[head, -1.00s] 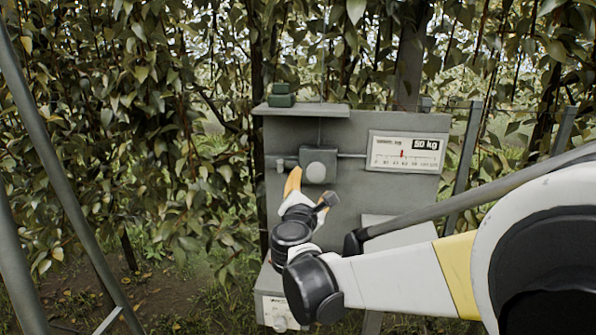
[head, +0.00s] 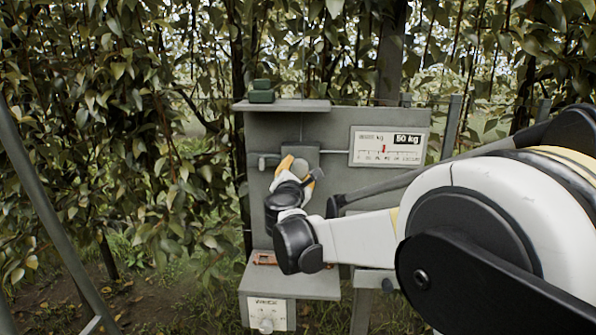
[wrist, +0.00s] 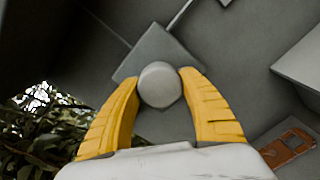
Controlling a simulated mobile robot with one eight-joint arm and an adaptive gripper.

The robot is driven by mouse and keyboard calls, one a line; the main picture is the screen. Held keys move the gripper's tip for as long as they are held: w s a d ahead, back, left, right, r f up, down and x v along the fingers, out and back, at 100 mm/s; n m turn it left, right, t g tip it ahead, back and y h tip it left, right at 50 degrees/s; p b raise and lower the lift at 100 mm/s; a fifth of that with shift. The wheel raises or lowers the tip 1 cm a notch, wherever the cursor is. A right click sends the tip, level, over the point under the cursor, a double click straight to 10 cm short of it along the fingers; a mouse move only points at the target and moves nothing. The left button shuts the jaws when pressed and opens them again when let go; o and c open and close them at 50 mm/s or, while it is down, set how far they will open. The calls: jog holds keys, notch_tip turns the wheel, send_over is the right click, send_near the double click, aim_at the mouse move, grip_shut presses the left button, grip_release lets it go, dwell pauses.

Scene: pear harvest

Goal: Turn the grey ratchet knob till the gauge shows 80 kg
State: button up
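The grey ratchet knob (wrist: 160,85) is round and sits on a square grey housing (wrist: 150,52) on an upright panel. In the wrist view the yellow fingers of my gripper (wrist: 160,84) are on either side of the knob. Their tips are at its edges; whether they press on it is not clear. The head view shows my gripper (head: 300,172) at the housing, with the knob partly hidden behind the fingers. The gauge (head: 389,147) is a white plate to the right, with a red pointer near mid-scale and a black readout of 50 kg.
Green blocks (head: 262,92) rest on the shelf (head: 285,106) on top of the panel. Below, a grey ledge box (head: 310,287) has an orange-brown object (head: 264,258) on it and a labelled dial plate (head: 267,312). Dense foliage stands behind and to the left.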

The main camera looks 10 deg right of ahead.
jog(key=shift+r+m, duration=0.1)
jog(key=shift+m, duration=0.2)
jog(key=shift+c, duration=0.2)
jog(key=m+p, duration=0.2)
jog(key=m, duration=0.1)
jog(key=shift+r, duration=0.1)
jog(key=m+p, duration=0.2)
jog(key=m, duration=0.3)
jog(key=shift+m, duration=0.4)
jog(key=shift+a, duration=0.1)
jog(key=o, duration=1.2)
jog(key=shift+s, duration=0.1)
